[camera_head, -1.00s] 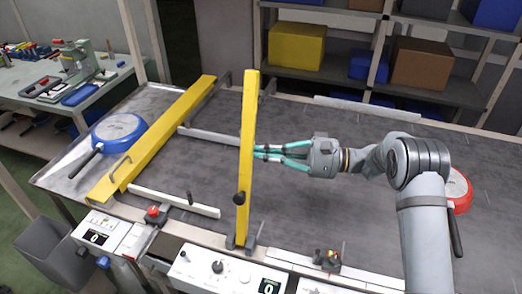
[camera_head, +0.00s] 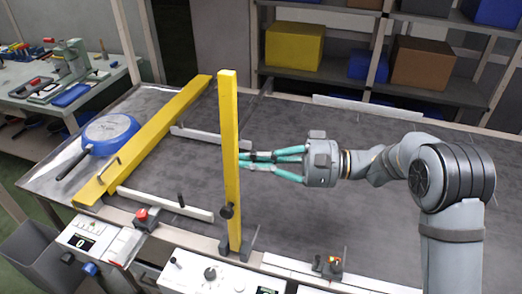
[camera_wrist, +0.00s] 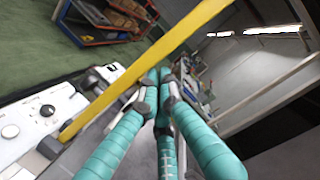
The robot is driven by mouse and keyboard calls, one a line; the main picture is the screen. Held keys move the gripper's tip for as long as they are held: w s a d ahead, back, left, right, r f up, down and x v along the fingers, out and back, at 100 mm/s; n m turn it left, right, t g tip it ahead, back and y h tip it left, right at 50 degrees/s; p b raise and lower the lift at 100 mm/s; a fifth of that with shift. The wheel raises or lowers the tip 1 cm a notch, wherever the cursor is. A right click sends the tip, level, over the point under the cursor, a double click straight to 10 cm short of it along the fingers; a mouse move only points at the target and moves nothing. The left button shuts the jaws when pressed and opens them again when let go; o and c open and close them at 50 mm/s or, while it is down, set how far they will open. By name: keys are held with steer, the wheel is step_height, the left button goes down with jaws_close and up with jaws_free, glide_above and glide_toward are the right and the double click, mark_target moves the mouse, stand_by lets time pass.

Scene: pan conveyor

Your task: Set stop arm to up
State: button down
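The stop arm, a long yellow bar (camera_head: 229,150), stands steeply raised off the belt in the head view, with its lower end at a hinge on the near rail. It carries a dark knob (camera_head: 227,211) low down. My gripper (camera_head: 246,160) is on the bar's right side, with its teal fingers drawn together and their tips at or very near the bar. Contact cannot be told for certain. In the wrist view the fingertips (camera_wrist: 158,90) are close together, with the yellow bar (camera_wrist: 140,78) running diagonally beside them, not between them.
Another yellow bar (camera_head: 160,128) lies low across the belt (camera_head: 330,210) at the left. A blue pan (camera_head: 108,132) sits beyond it. A control panel (camera_head: 215,275) lines the front edge. Shelves with boxes (camera_head: 293,46) stand behind. The belt's middle is clear.

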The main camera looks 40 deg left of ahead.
steer(key=w+d+b, duration=0.3)
steer(key=w+d, duration=0.3)
steer(key=w, duration=0.3)
steer(key=shift+w+d+f, duration=0.2)
steer(key=shift+w+f, duration=0.05)
steer(key=shift+w, duration=0.1)
steer(key=s+a+p, duration=0.4)
steer(key=s+a, duration=0.2)
steer(key=s, duration=0.2)
steer(key=shift+s+a+r, duration=0.15)
steer(key=shift+s+a, duration=0.25)
stand_by(0.3)
